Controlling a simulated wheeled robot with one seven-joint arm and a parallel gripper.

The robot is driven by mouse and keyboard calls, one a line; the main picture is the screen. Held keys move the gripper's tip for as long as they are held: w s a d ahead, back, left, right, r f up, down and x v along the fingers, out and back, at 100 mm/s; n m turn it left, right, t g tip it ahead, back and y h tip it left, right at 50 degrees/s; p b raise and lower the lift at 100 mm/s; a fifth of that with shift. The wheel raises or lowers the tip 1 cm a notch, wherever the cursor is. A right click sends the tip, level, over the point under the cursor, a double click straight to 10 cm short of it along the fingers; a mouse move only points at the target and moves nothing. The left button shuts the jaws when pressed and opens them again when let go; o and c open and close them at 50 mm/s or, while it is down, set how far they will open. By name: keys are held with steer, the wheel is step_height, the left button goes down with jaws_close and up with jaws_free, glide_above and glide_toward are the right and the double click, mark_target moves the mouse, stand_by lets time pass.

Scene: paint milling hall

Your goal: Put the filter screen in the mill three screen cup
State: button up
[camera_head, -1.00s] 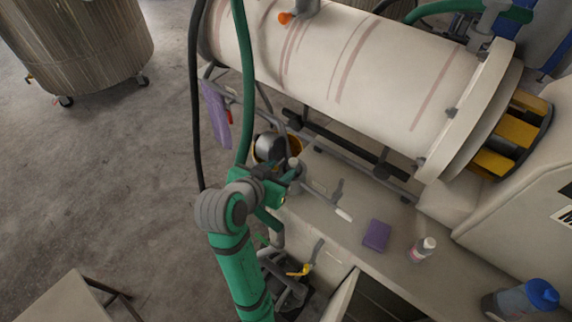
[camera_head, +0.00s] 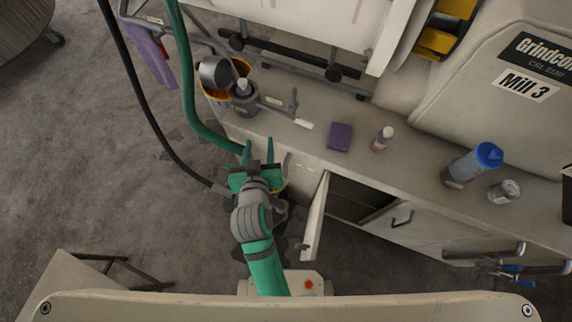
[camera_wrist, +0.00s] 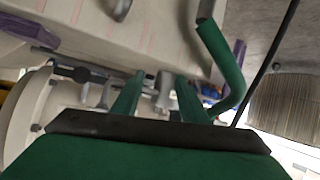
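My gripper (camera_head: 258,148) is in front of the bench's left end in the head view, its two green fingers apart. The fingers also stand apart in the wrist view (camera_wrist: 160,98), with nothing seen held between them. A dark grey cup-like holder (camera_head: 243,103) with a light-topped item stands at the bench's left end, beyond my gripper; I cannot tell whether it is the screen cup. I cannot make out a filter screen in either view. The machine at right bears a "Mill 3" label (camera_head: 526,86).
An orange bucket (camera_head: 214,94) with a metal pot is beside the holder. A purple block (camera_head: 340,137), a small bottle (camera_head: 382,138), a blue-capped bottle (camera_head: 471,165) and a can (camera_head: 503,191) stand on the bench (camera_head: 430,163). A cabinet door (camera_head: 315,218) hangs open near my arm. A green hose (camera_head: 186,80) runs at left.

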steer(key=s+d+t, duration=0.1)
steer(key=s+d, duration=0.3)
steer(key=s, duration=0.7)
steer(key=s+d+r+m+t, duration=0.1)
steer(key=s+d, duration=0.2)
steer(key=s, duration=0.9)
steer(key=shift+s+d+m+t, duration=0.15)
steer(key=shift+d+m+t, duration=0.15)
steer(key=shift+d+t, duration=0.1)
steer(key=shift+a, duration=0.1)
steer(key=shift+c, duration=1.1)
